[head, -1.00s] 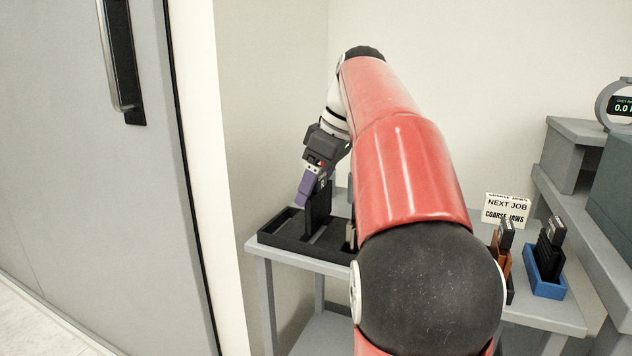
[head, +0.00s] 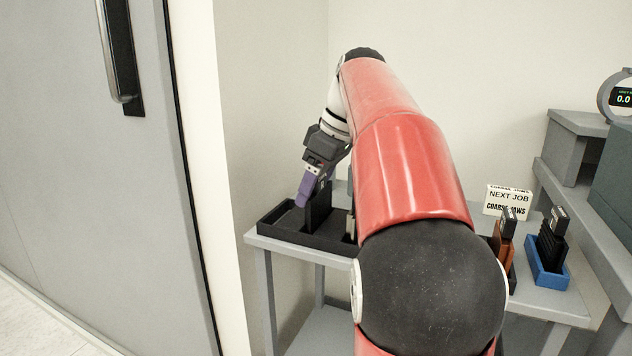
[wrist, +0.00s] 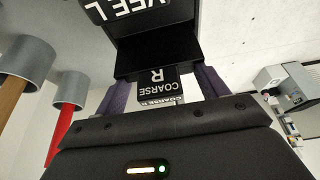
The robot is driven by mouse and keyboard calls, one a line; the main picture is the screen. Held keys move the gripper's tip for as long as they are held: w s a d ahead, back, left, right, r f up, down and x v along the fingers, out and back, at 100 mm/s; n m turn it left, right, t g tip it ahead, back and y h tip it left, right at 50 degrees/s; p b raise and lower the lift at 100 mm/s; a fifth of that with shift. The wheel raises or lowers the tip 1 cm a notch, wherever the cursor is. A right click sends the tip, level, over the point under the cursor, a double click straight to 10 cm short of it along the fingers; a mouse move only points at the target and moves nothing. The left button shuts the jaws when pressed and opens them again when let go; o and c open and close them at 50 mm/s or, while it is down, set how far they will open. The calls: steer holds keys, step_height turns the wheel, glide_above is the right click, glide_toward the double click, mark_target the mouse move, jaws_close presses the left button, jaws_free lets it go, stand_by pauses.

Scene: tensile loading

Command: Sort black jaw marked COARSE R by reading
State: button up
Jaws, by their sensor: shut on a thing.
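A black jaw marked COARSE R (wrist: 157,85) shows its label upside down between the purple fingers in the wrist view. My gripper (wrist: 164,92) is shut on it. In the head view my gripper (head: 308,190) points down over the black tray (head: 275,238) at the left end of the bench. A dark upright block (head: 320,208) stands at the fingers there; I cannot tell whether it is the held jaw. A larger black block marked VEE L (wrist: 150,20) is close beyond the held jaw in the wrist view.
A NEXT JOB, COARSE JAWS sign (head: 508,201) stands behind an orange holder (head: 503,250) and a blue holder (head: 546,268), each with a dark jaw. A grey door (head: 80,180) is at left. My red arm hides the bench's middle.

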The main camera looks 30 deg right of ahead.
steer(key=shift+f+b, duration=0.6)
steer(key=shift+f, duration=0.3)
steer(key=o, duration=2.1)
steer(key=shift+o, duration=0.2)
steer(key=shift+f, duration=0.1)
steer(key=p+v, duration=0.2)
steer(key=v, duration=0.6)
